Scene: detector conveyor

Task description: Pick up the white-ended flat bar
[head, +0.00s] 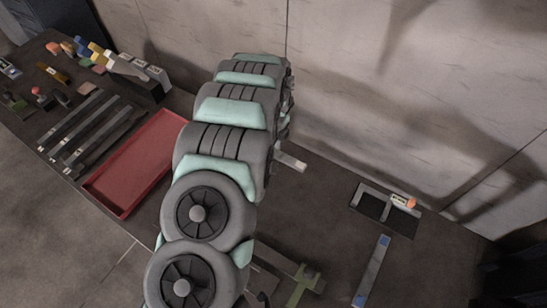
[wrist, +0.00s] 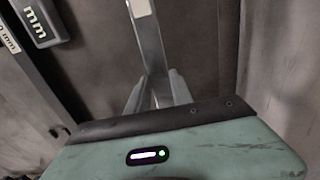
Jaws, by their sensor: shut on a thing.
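The white-ended flat bar (wrist: 150,45) is grey with a white end at the top of the wrist view. My gripper (wrist: 158,92) is shut on it, with one finger on each side. The bar runs up and away from the fingers, and its lower part is partly hidden by the gripper body. In the head view my arm hides the gripper. A short pale bar end (head: 291,161) sticks out to the right of the arm there and looks like the held bar. I cannot tell its height above the table.
A red tray (head: 96,184) lies left of my arm, with several flat bars (head: 70,119) beyond it. Grey blocks (head: 140,72) stand at the back. A blue-ended bar (head: 373,271), black holder (head: 371,207) and green part (head: 304,284) lie right. A wall (head: 420,90) bounds the table.

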